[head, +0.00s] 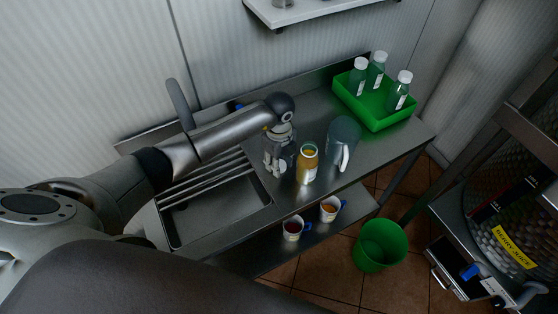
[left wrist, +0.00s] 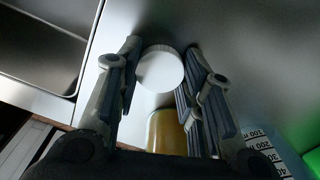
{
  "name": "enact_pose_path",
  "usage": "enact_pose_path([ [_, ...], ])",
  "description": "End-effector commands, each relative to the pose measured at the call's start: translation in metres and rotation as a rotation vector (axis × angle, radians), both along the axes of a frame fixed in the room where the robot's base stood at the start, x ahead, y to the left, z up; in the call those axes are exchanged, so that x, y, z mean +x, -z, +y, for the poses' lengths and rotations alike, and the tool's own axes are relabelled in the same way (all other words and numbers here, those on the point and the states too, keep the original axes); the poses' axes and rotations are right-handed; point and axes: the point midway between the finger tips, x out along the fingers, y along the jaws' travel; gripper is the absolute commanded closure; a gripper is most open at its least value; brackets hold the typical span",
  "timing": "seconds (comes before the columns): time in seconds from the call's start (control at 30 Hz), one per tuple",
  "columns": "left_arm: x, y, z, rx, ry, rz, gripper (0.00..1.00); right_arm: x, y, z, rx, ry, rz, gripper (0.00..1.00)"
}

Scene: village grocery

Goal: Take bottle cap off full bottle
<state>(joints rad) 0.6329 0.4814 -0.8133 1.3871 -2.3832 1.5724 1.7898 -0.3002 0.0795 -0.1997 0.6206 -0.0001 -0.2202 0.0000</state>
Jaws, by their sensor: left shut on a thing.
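My left gripper (head: 279,160) is over the steel counter, just left of the full bottle (head: 307,168), which stands upright with yellow contents. The bottle's top shows as a pale rim with yellow inside, with no cap on it. In the left wrist view my left gripper (left wrist: 158,80) is shut on a round white bottle cap (left wrist: 160,68). The yellow bottle (left wrist: 167,135) shows below the cap in that view, partly hidden by a finger, and looks apart from it. My right gripper is not in view.
A clear measuring jug (head: 343,136) stands right of the bottle. A green tray (head: 372,112) holds several white-capped bottles at the back right. A sink (head: 215,212) lies left. Two cups (head: 292,229) stand on the lower shelf. A green bin (head: 380,246) is on the floor.

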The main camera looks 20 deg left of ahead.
Motion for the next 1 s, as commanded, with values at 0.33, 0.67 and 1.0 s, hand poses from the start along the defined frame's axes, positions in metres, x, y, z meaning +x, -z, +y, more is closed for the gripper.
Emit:
enact_pose_path([
  [0.33,0.0,0.001,0.0,0.0,-0.001,0.001,0.43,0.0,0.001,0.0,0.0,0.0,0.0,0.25],
  [0.67,0.001,-0.013,0.0,-0.001,0.0,-0.004,0.43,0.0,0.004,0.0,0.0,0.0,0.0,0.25],
  [1.0,0.001,-0.083,0.0,0.0,0.001,-0.004,0.43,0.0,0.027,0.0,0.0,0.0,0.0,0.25],
])
